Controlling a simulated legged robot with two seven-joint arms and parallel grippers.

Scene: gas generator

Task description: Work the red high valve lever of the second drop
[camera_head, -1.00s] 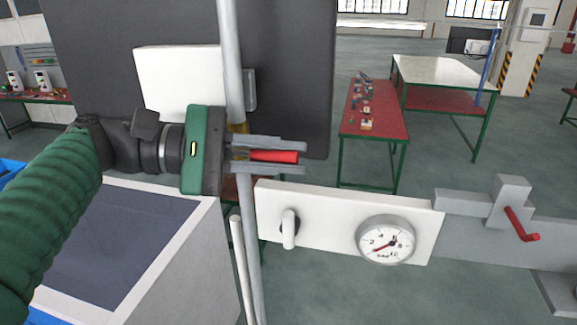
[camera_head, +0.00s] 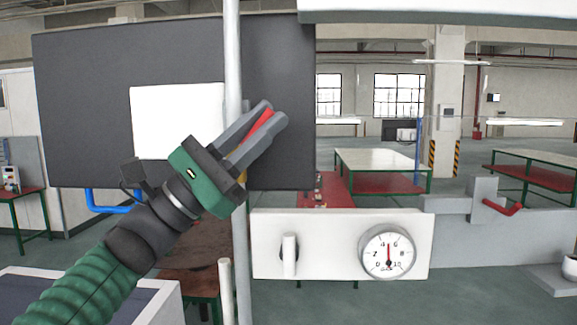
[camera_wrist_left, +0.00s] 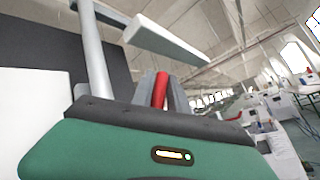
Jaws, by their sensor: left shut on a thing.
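The red valve lever (camera_head: 258,124) shows as a red bar between the fingers of my left gripper (camera_head: 268,115). The gripper is shut on it, in front of the upright grey pipe (camera_head: 232,60). The lever slants up and to the right in the head view. In the left wrist view the red lever (camera_wrist_left: 160,90) stands nearly upright between the grey fingers. The lever's pivot is hidden behind the gripper. My right gripper is in neither view.
A white panel (camera_head: 340,225) with a white handle (camera_head: 289,250) and a round gauge (camera_head: 388,252) sits below right. Another red lever (camera_head: 502,208) is on a grey fitting at the right. A dark board (camera_head: 100,80) stands behind the pipe. Tables stand farther back.

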